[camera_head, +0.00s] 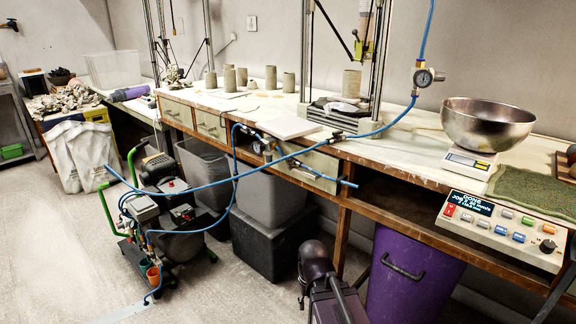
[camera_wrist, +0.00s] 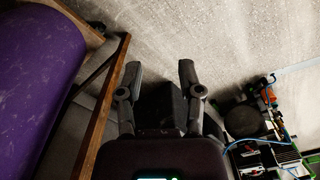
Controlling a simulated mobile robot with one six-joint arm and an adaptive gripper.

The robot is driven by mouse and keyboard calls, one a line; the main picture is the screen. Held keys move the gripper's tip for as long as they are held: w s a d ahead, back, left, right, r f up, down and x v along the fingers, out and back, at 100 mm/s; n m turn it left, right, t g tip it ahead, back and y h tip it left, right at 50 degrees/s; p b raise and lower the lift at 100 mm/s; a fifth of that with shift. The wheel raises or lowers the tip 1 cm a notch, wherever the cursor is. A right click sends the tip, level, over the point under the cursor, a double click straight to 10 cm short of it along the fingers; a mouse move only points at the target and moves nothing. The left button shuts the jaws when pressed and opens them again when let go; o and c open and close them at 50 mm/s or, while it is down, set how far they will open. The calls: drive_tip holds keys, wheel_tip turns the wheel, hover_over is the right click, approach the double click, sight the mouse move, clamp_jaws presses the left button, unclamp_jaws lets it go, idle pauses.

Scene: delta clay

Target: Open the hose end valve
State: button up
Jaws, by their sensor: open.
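A blue hose (camera_head: 205,187) runs from the compressor up to the bench front. A dark fitting (camera_head: 337,137) sits on the hose line at the bench edge, and a small round gauge fitting (camera_head: 257,147) is further left. A short blue hose end (camera_head: 348,184) sticks out below the bench top. Which fitting is the hose end valve, and its handle position, I cannot tell. My gripper (camera_wrist: 160,76) is open and empty in the wrist view, pointing over the floor, away from the hose fittings. It does not show in the head view, where part of my arm stands at the bottom.
A compressor (camera_head: 165,205) with green handles stands on the floor at left. A purple bin (camera_head: 408,280) and dark grey box (camera_head: 272,245) are under the bench. A pressure gauge (camera_head: 424,77), metal bowl (camera_head: 487,122) and control panel (camera_head: 502,229) are at right. Floor at front left is clear.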

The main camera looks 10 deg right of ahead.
drive_tip(key=shift+w+a, duration=0.1)
drive_tip(key=shift+a, duration=0.2)
drive_tip(key=m+t+h+p, duration=0.7)
drive_tip(key=t+h+p, duration=0.3)
drive_tip(key=h, duration=0.5)
approach(288, 164)
drive_tip(key=v, duration=0.5)
drive_tip(key=shift+f, duration=0.3)
drive_tip(key=shift+d, duration=0.15)
drive_tip(key=x, duration=1.3)
drive_tip(key=shift+w+d, duration=0.2)
drive_tip(key=shift+w, duration=0.1)
